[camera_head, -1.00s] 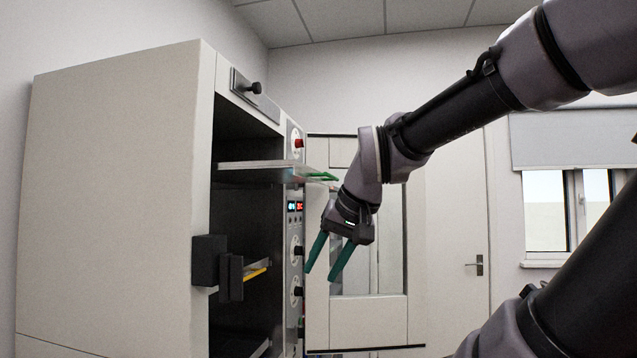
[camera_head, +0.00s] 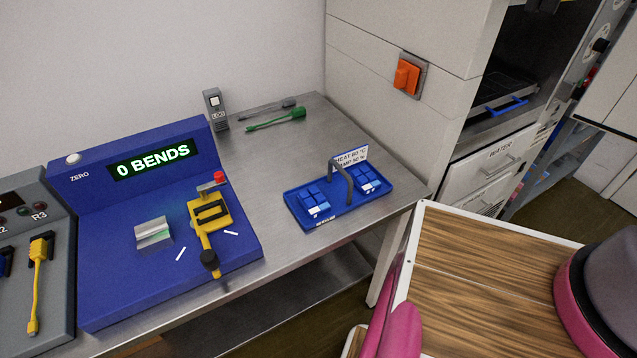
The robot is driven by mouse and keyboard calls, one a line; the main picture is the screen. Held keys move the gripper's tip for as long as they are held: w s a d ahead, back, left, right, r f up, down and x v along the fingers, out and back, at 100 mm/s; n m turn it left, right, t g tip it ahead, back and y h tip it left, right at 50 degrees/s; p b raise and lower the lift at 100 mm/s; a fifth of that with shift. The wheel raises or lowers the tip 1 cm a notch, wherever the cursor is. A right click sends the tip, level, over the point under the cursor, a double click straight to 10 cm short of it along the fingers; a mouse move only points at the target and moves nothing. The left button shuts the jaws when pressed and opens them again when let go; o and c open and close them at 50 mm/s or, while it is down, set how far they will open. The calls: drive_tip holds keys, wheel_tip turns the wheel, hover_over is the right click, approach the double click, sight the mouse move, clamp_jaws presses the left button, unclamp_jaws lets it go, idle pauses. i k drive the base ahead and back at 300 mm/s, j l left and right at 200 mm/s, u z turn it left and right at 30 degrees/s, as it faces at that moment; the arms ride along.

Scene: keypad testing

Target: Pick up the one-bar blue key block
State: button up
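Blue key blocks sit in two groups in a blue tray (camera_head: 343,217) on the metal bench. The left group (camera_head: 314,200) has a white-marked face at its front with dark marks on it. The right group (camera_head: 367,180) also has a white-marked part. A grey arched handle stands between the groups. The marks are too small to tell which block has one bar. My gripper is not in view.
A white card with text (camera_head: 350,158) stands behind the tray. A blue bend tester (camera_head: 150,280) reading "0 BENDS" stands to the left. Green and grey tools (camera_head: 277,119) lie behind. The steel bench (camera_head: 262,165) is bare around the tray. A wood-topped surface (camera_head: 480,270) is at right.

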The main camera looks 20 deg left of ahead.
sight(313, 203)
drive_tip(key=u, duration=1.5)
